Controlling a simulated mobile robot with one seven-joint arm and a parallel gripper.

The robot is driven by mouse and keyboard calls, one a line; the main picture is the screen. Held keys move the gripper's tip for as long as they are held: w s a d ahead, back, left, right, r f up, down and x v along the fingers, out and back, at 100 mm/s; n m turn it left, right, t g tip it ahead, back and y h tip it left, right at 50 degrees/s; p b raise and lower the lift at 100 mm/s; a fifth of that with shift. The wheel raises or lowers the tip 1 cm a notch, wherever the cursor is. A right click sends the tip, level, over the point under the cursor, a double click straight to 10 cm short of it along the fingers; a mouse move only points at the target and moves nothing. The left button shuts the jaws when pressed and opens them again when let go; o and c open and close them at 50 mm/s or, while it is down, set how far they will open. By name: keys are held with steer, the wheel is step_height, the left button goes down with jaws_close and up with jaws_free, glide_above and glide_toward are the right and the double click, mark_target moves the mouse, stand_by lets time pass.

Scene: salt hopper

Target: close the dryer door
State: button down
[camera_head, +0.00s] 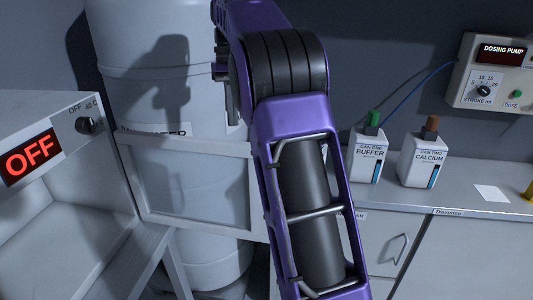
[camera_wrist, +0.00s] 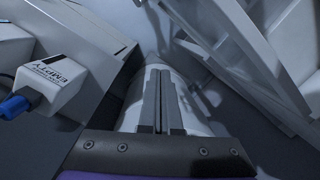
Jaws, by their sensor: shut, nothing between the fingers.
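The dryer (camera_head: 60,115) is at the left in the head view, with a red OFF display and a dark knob; its pale chamber is open at the front. The dryer door (camera_head: 190,145), a white frame around a pane, stands open to the right of the chamber. White framing, likely this door (camera_wrist: 235,50), fills the upper right of the wrist view. My gripper (camera_wrist: 161,75) is shut and empty, its dark fingers side by side, left of that framing with a visible gap. In the head view my purple arm hides the door's right end.
A large white tank (camera_head: 150,60) stands behind the door. The counter (camera_head: 460,190) at right holds a buffer can (camera_head: 368,160) and a calcium can (camera_head: 422,160), below a dosing pump (camera_head: 490,75). A can labelled EMPTY (camera_wrist: 55,80) is left of my gripper in the wrist view.

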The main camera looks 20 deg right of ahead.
steer(key=s+d+f+g+b, duration=0.1)
steer(key=s+d+f, duration=0.3)
steer(key=s+f, duration=0.4)
steer(key=shift+b+x, duration=0.7)
steer(key=shift+x, duration=0.7)
steer(key=shift+w, duration=0.1)
